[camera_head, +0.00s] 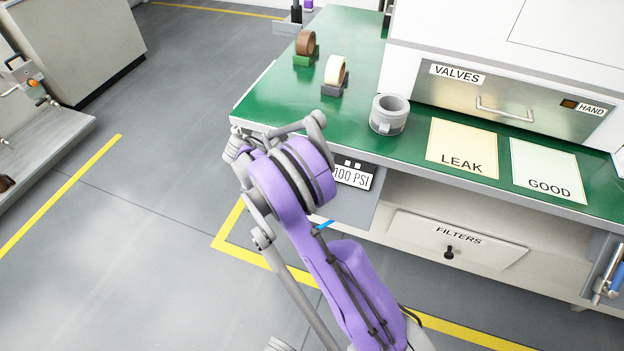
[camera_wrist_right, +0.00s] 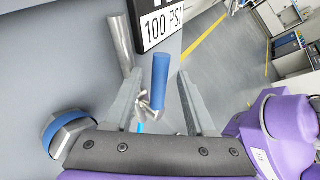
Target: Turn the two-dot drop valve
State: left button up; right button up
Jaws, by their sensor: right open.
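A sign reading 100 PSI (camera_head: 352,176) with two light squares above its text hangs below the bench's front edge; it also shows in the right wrist view (camera_wrist_right: 162,22). Below it in the right wrist view is a valve with a blue handle (camera_wrist_right: 160,82) and a grey pipe (camera_wrist_right: 120,45). My right gripper (camera_wrist_right: 160,78) is open, and the blue handle appears between its fingers; I cannot tell whether they touch. In the head view my purple arm hides this gripper and the valve. My left gripper is not in view.
The green bench (camera_head: 290,105) holds tape rolls (camera_head: 335,70) and a grey ring-shaped part (camera_head: 389,114). A FILTERS drawer (camera_head: 455,240) is below. Another blue-handled fitting (camera_head: 610,272) is at the far right. A hexagonal fitting with a blue ring (camera_wrist_right: 68,135) is beside my right gripper.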

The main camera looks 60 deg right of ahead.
jog(key=v, duration=0.3)
jog(key=b+v, duration=0.1)
jog(key=v, duration=0.5)
jog(key=shift+w+f+b, duration=0.2)
jog(key=shift+w+b, duration=0.1)
jog(key=shift+w, duration=0.05)
jog(key=shift+w+a+r+b, duration=0.1)
jog(key=shift+w+r+b, duration=0.1)
jog(key=shift+b, duration=0.2)
jog(key=shift+w+a+r+b, duration=0.15)
jog(key=shift+w+r+b, duration=0.05)
jog(key=shift+r+b, duration=0.25)
